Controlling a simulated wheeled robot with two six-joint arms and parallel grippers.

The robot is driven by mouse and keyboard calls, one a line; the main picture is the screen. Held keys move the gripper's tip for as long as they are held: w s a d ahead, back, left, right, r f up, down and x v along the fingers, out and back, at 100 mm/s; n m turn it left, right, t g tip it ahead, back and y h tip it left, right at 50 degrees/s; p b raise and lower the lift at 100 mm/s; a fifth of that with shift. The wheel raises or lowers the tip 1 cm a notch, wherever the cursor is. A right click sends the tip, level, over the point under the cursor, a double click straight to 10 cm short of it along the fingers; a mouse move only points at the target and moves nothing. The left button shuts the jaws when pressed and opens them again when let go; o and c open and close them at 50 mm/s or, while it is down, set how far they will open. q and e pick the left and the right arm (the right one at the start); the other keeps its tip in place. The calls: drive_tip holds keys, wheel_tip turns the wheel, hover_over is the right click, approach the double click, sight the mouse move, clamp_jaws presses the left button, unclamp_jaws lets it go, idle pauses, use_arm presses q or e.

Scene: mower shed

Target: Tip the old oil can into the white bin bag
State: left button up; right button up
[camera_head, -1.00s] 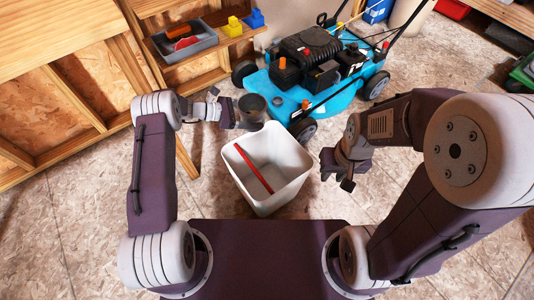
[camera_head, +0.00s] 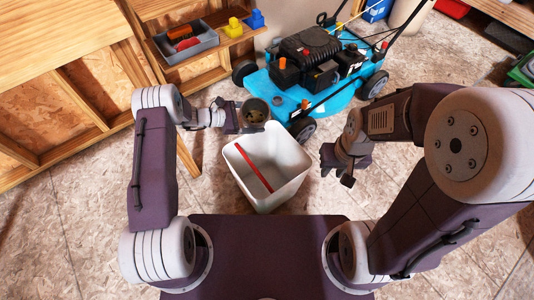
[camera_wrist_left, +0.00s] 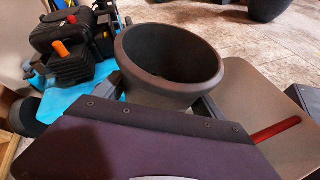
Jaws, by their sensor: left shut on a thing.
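My left gripper (camera_head: 241,118) is shut on a dark grey, open-topped can (camera_head: 255,125), held in the air by the back left rim of the white bin (camera_head: 283,200). The can is tilted, and its round mouth shows in the head view with something brownish inside. In the left wrist view the can (camera_wrist_left: 150,88) shows a wide dark mouth; its inside is in shadow. The bin looks like a rigid, open box; a long red bar (camera_head: 253,167) lies inside it. My right gripper (camera_head: 338,171) hangs right of the bin, apart from it; its jaws are too small to read.
A blue mower (camera_head: 345,95) stands just behind the can and bin. A wooden shelf (camera_head: 215,62) at back left holds a grey tray (camera_head: 187,48), a yellow block (camera_head: 233,27) and a blue block (camera_head: 255,19). The floor right of the bin is clear.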

sight(258, 125)
use_arm(q)
drive_tip(key=shift+s+d+r+m+p, duration=0.1)
drive_tip(key=shift+s+r+m+p, duration=0.15)
drive_tip(key=shift+r+m+p, duration=0.15)
drive_tip(key=shift+s+f+t, duration=0.15)
drive_tip(key=shift+f+t, duration=0.05)
drive_tip(key=shift+t, duration=0.1)
drive_tip(key=shift+s+d+f+m+t, duration=0.25)
drive_tip(key=shift+s+m+t, duration=0.2)
drive_tip(key=shift+m, duration=0.35)
drive_tip(key=shift+s+d+f+m+t+y, duration=0.1)
drive_tip(key=shift+s+d+m+t+y, duration=0.05)
drive_tip(key=shift+s+m+t+y, duration=0.15)
drive_tip(key=shift+s+f, duration=0.1)
drive_tip(key=shift+t, duration=0.25)
drive_tip(key=shift+s+m+b, duration=0.1)
drive_tip(key=shift+m+b, duration=0.3)
drive_tip(key=shift+m, duration=0.2)
drive_tip(key=shift+r+m+t, duration=0.55)
drive_tip(key=shift+m+t, duration=0.05)
drive_tip(key=shift+s+d+f+m+t+b, duration=0.1)
drive_tip(key=shift+f+m+t+b, duration=0.1)
drive_tip(key=shift+m+t+b, duration=0.3)
drive_tip(key=shift+s+f+m+t+b, duration=0.1)
drive_tip(key=shift+f+m+t+b, duration=0.1)
drive_tip(key=shift+m+b, duration=0.5)
idle(0.4)
